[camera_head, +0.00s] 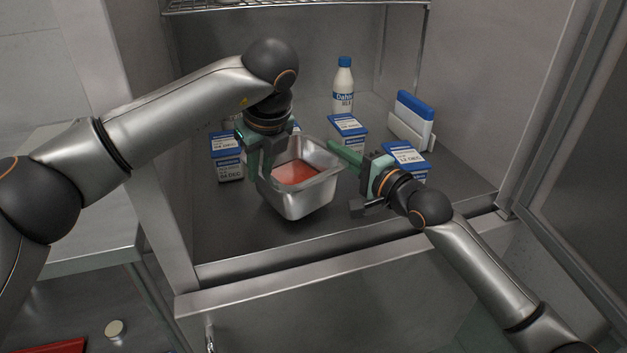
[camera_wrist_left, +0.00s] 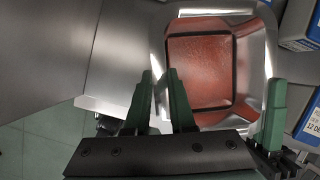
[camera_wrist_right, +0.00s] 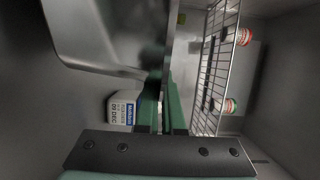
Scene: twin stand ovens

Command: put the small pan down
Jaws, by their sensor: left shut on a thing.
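My right gripper (camera_head: 345,152) is at the pan's right side, fingers close together, pointing into the cavity. In the right wrist view its fingers (camera_wrist_right: 167,95) look shut beside the pan wall (camera_wrist_right: 105,40), with no rim clearly between them.
Blue-and-white labelled cartons (camera_head: 226,158) stand left of and behind the pan, with more at the right (camera_head: 405,155). A white bottle (camera_head: 343,86) and a blue-topped white container (camera_head: 412,120) stand further back. A wire rack (camera_head: 290,5) is above. Floor (camera_head: 235,240) in front is clear.

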